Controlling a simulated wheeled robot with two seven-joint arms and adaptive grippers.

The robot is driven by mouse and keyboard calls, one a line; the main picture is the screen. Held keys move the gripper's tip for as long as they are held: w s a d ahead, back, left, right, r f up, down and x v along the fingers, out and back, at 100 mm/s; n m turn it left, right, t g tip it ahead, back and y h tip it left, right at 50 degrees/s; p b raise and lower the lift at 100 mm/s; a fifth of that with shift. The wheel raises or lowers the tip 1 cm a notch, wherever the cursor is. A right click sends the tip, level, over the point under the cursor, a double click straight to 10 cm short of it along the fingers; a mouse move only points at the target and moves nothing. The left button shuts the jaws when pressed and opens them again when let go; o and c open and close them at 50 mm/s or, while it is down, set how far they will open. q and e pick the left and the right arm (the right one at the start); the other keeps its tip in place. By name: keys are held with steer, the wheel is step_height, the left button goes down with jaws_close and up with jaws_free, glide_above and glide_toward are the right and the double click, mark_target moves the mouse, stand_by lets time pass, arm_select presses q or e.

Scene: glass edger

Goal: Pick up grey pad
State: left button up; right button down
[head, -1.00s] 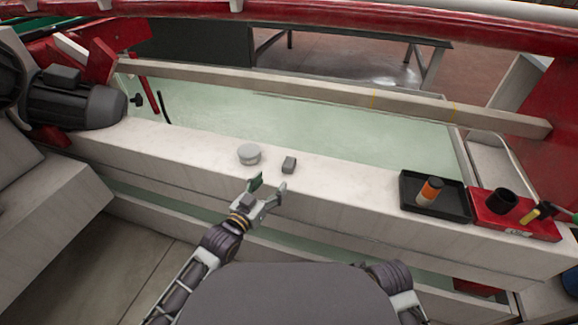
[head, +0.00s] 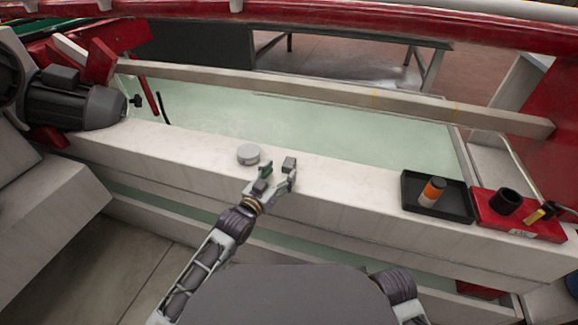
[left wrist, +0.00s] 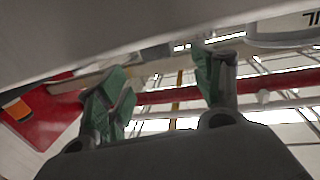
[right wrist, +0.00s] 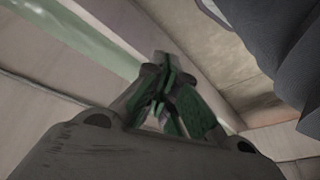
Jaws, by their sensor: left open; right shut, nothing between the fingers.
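The grey pad (head: 289,163), a small dark grey block, lies on the pale ledge (head: 350,182) in the head view. My left gripper (head: 279,175) is open just on the near side of the pad, its fingers pointing towards it. The pad is clear of the fingers or only just overlapped by them; contact cannot be told. The left wrist view shows the open green-padded fingers (left wrist: 163,85) with nothing between them, and I cannot make out the pad there. My right gripper (right wrist: 163,82) is shut and empty in the right wrist view; the head view does not show it.
A round light grey disc (head: 248,154) sits left of the pad, close to the left finger. A black tray (head: 413,203) with an orange-topped cylinder (head: 432,191) and a red block holder (head: 520,223) stand on the ledge at right. A motor (head: 75,105) is at left.

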mark_target(285, 168)
steer(key=shift+w+r, duration=0.2)
arm_select(q)
steer(key=shift+w, duration=0.15)
steer(key=shift+w+d+f+b, duration=0.2)
steer(key=shift+w+d+b, duration=0.05)
steer(key=shift+w+b, duration=0.2)
steer(key=shift+w+d+f+b, duration=0.25)
steer(key=shift+w+d+b, duration=0.05)
steer(key=shift+w, duration=0.3)
steer(key=shift+b+x, duration=0.45)
steer(key=shift+x, duration=0.8)
arm_select(e)
steer(key=shift+t+y, duration=0.5)
steer(key=shift+s+x, duration=0.2)
steer(key=shift+x, duration=0.65)
steer(key=shift+s+x, duration=0.15)
steer(key=shift+x, duration=0.75)
steer(key=shift+s+x, duration=0.2)
steer(key=shift+x, duration=0.65)
arm_select(q)
steer(key=shift+c, duration=0.3)
arm_select(e)
steer(key=shift+a+f, duration=0.2)
arm_select(q)
steer(key=c, duration=0.9)
